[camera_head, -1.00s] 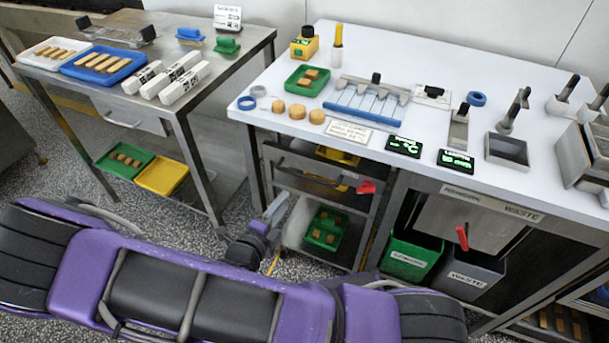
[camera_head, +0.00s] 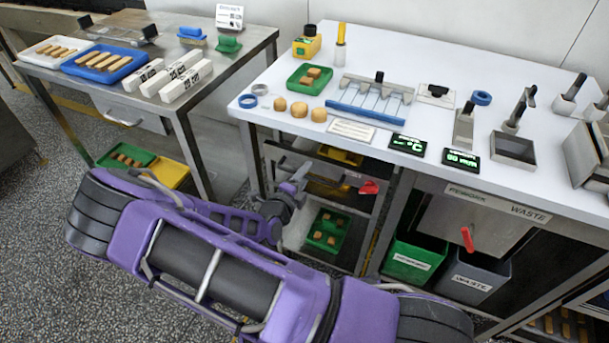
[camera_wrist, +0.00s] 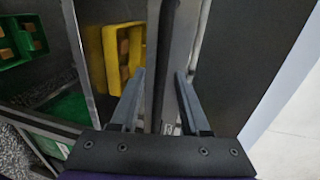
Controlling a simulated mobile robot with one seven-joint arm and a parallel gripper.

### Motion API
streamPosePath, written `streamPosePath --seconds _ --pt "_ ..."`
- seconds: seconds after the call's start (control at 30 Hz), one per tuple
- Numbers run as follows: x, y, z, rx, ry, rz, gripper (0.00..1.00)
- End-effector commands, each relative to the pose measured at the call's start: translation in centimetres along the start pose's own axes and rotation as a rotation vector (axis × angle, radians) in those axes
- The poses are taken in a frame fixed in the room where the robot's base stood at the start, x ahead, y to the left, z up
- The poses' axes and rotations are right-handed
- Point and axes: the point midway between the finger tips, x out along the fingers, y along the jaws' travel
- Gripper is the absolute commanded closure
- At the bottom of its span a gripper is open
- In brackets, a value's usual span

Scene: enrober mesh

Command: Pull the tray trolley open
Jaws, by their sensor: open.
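The tray trolley (camera_head: 349,267) stands under the white-topped bench, a metal frame holding a yellow tray (camera_head: 340,156) above and a green tray (camera_head: 326,231) with brown pieces below. A red part (camera_head: 369,187) sits at its upper right. My gripper (camera_head: 298,176) is at the trolley's upper left front, near its handle bar, which it partly hides. In the wrist view my gripper (camera_wrist: 160,76) is open, and a dark bar (camera_wrist: 163,45) runs between its fingers. I cannot tell whether either finger touches the bar. The yellow tray (camera_wrist: 117,55) shows beyond the left finger.
A green bin (camera_head: 410,262) and a grey waste bin (camera_head: 475,277) stand right of the trolley. A steel table (camera_head: 225,55) with a drawer stands at left. The bench top (camera_head: 400,40) carries several tools. Speckled floor is free at lower left.

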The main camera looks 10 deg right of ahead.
Motion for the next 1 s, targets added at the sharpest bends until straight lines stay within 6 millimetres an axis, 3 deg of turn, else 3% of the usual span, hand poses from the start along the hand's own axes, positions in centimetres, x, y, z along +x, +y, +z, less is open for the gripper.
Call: streamPosePath --seconds 0.07,0.33,1.0 --pt "-0.01 0.00 0.01 0.000 0.000 0.000 0.54" --pt "-0.04 0.01 0.01 0.000 0.000 0.000 1.00" --pt "-0.06 0.00 0.02 0.000 0.000 0.000 1.00"
